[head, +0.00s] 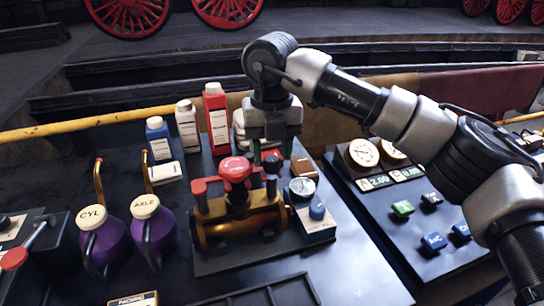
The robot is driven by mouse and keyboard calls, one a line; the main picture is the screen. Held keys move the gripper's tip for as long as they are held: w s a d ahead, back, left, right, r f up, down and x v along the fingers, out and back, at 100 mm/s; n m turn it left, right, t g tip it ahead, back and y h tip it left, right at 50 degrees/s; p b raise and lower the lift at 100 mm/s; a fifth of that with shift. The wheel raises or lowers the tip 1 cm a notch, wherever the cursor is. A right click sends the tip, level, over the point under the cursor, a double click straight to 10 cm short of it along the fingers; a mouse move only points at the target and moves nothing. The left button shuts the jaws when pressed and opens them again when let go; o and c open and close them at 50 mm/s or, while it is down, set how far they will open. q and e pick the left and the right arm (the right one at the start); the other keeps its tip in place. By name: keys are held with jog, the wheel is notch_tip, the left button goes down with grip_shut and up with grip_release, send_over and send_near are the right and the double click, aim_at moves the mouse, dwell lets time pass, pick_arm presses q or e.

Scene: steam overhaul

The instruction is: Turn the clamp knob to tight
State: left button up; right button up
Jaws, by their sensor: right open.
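A brass valve body (238,222) with a red handwheel (235,172) on top sits on a dark plate on the bench. My right gripper (271,150) points down just behind and above this dark knob. My left gripper is not in view.
Red (216,120), white (188,127) and blue (158,140) bottles stand behind. Purple oil cans (153,232) are at left, a button panel (425,215) at right.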

aim_at(272, 158)
notch_tip(272, 158, up, 9)
jog(key=shift+f, duration=0.15)
